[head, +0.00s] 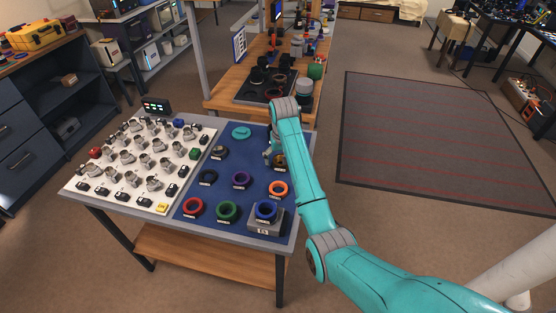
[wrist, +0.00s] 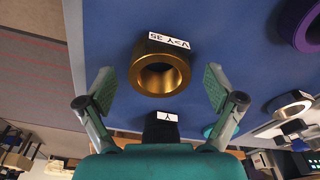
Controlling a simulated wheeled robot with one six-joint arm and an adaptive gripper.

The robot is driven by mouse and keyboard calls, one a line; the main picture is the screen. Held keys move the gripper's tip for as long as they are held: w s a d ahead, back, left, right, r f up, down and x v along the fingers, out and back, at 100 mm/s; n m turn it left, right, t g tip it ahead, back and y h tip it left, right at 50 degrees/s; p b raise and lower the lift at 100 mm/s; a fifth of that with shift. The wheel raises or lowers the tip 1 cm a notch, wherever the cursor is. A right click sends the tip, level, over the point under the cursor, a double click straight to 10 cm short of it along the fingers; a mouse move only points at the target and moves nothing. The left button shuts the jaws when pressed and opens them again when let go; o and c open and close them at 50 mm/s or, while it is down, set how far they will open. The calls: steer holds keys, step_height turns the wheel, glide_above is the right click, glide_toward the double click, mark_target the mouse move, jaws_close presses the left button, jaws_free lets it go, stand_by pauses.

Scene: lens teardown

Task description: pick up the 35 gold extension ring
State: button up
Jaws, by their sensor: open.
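The gold extension ring (wrist: 159,51) lies on the blue mat in the wrist view, with a white label reading 35, upside down, beside it. My gripper (wrist: 158,80) is open, with one finger on each side of the ring and clear space between. No contact shows. In the head view my gripper (head: 271,155) is low over the right part of the blue mat (head: 215,176), and my arm hides most of the gold ring there.
A purple ring (head: 240,180), an orange ring (head: 278,188) and several other rings stand around on the mat. A black block (wrist: 161,127) with a Y label is close to the gold ring. A white board (head: 110,175) with many metal parts fills the table's left side.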

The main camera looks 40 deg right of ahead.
steer(key=shift+f, duration=0.55)
steer(key=c, duration=1.3)
